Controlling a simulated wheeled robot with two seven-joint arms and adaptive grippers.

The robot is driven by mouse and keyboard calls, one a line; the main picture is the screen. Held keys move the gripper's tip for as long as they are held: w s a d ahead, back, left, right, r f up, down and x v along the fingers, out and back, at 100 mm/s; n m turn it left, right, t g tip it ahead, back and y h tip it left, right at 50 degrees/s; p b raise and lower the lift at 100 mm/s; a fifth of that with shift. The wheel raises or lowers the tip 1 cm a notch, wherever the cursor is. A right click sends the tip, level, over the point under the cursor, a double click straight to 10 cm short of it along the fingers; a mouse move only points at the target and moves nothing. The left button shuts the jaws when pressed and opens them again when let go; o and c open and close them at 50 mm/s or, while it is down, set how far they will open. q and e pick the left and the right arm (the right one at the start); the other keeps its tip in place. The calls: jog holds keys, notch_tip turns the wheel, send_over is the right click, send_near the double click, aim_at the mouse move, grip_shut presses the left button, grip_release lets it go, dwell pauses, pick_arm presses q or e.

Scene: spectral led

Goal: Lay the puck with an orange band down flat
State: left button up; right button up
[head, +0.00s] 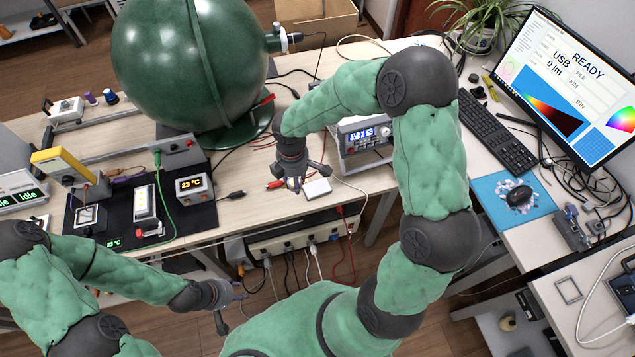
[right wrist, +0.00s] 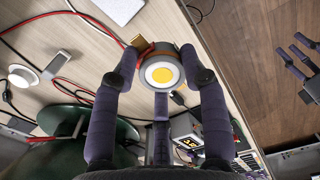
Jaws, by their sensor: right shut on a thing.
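The puck with an orange band (right wrist: 161,73) is between the fingers of my right gripper in the right wrist view. Its round face, with a yellow centre and a pale ring, is turned towards the wrist camera. A little of the band shows at its upper rim. In the head view my right gripper (head: 297,181) hangs over the bench's front part, shut on the puck, which is mostly hidden there. I cannot tell whether the puck touches the bench. My left gripper (head: 231,302) is open and empty, low in front of the bench; its fingers also show in the right wrist view (right wrist: 300,62).
A bench instrument (head: 366,140) stands to the right, a big green sphere (head: 190,70) behind. A black mat with instruments (head: 145,205) lies left.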

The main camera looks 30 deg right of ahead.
jog(key=d+f, duration=0.2)
jog(key=d, duration=0.2)
jog(key=b, duration=0.2)
send_over(318, 187)
jog(key=f, duration=0.5)
jog(key=shift+a, duration=0.35)
jog(key=shift+d+f+b, duration=0.15)
jog(key=shift+f+b, duration=0.15)
jog(key=shift+f, duration=0.6)
jog(key=shift+d+f+b, duration=0.15)
jog(key=shift+f+b, duration=0.1)
jog(key=shift+f, duration=0.6)
jog(key=shift+f, duration=0.15)
jog(key=o, duration=1.3)
